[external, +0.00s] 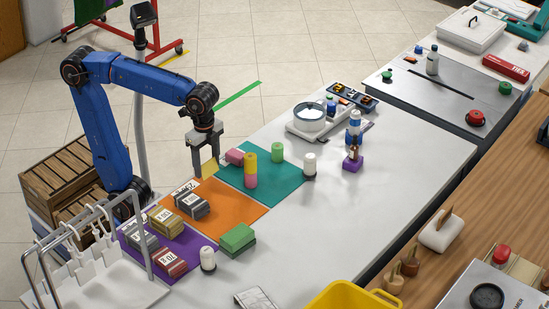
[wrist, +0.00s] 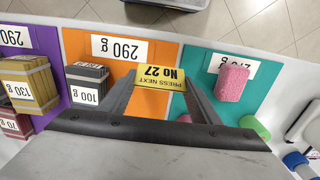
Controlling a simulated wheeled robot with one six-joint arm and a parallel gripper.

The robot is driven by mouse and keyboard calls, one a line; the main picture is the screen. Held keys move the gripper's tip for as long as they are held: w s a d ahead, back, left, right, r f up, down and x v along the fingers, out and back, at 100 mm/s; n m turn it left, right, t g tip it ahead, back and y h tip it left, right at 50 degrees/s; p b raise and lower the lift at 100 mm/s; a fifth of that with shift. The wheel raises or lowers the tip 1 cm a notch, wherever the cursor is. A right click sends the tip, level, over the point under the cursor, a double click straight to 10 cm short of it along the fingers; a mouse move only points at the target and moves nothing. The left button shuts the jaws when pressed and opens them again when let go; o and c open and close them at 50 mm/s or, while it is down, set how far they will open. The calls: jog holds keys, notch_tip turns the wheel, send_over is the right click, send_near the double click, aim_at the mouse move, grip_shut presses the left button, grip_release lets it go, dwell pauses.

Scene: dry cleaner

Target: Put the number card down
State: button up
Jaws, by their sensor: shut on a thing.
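The number card (wrist: 160,77) is yellow, with "No 27" and "PRESS NEXT" reading upside down in the wrist view. My gripper (wrist: 160,82) is shut on it. In the external view the card (external: 210,170) hangs from my gripper (external: 208,155), above the table near the border of the orange mat (external: 233,209) and the teal mat (external: 274,191). In the wrist view it appears in front of the orange mat. The exact height of the card over the table is hard to tell.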

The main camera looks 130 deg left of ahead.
aim_at(207, 171)
jog(key=shift+f, duration=1.7)
jog(key=o, duration=1)
jog(key=shift+f, duration=0.1)
notch_tip(207, 171, up, 12)
jog(key=shift+r, duration=0.15)
jog(key=s+d+f+t, duration=0.2)
jog(key=s+d+f, duration=0.3)
jog(key=f, duration=0.5)
jog(key=s+d+f+t, duration=0.2)
jog(key=s+d+f, duration=0.4)
jog(key=f, duration=0.4)
jog(key=shift+s+f+t, duration=0.35)
jog(key=shift+s+t, duration=0.05)
jog(key=shift+s, duration=0.1)
